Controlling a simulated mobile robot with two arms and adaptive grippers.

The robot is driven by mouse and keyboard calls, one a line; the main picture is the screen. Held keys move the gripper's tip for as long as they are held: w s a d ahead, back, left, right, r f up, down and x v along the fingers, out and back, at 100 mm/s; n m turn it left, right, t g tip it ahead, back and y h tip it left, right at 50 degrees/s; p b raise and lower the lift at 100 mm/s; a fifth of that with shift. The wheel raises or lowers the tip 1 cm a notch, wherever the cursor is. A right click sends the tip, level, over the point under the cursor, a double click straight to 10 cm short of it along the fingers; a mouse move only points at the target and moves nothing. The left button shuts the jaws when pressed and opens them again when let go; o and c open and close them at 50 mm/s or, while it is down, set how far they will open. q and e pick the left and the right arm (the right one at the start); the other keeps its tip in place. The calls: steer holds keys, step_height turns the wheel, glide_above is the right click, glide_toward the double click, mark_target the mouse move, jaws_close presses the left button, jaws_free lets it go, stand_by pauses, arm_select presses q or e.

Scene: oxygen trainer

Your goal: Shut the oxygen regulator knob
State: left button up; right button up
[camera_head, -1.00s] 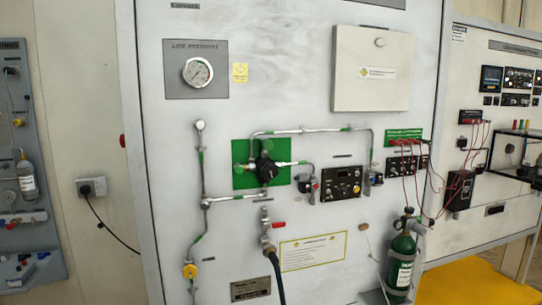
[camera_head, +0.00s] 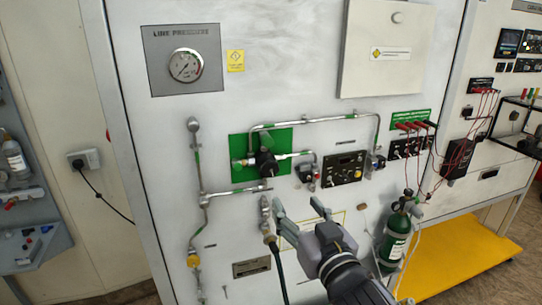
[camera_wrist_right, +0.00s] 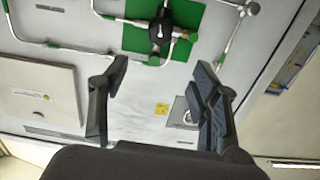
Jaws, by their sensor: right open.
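The black oxygen regulator knob (camera_head: 265,162) sits on a green plate (camera_head: 242,144) on the upright grey panel (camera_head: 300,80), among metal pipes. In the right wrist view the knob (camera_wrist_right: 160,30) shows near the top centre, on its green plate (camera_wrist_right: 137,38). My right gripper (camera_head: 298,205) is open and empty, below and to the right of the knob in the head view. In the right wrist view its two fingers (camera_wrist_right: 163,66) are spread apart, with the knob beyond them and no contact visible. My left gripper is not in view.
A pressure gauge (camera_head: 186,66) is at the upper left of the panel. A pipe (camera_head: 310,119) runs above the knob. A hose (camera_head: 279,268) hangs below, near my right gripper. A green cylinder (camera_head: 394,238) stands at right, by a yellow platform (camera_head: 455,255).

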mark_target(271, 169)
steer(key=p+x, duration=0.5)
steer(key=x, duration=1.1)
steer(key=shift+r+p, duration=0.1)
steer(key=shift+p, duration=0.2)
steer(key=shift+w+a, duration=0.15)
steer(key=shift+w, duration=0.35)
steer(key=c, duration=1.1)
steer(key=shift+c, duration=0.2)
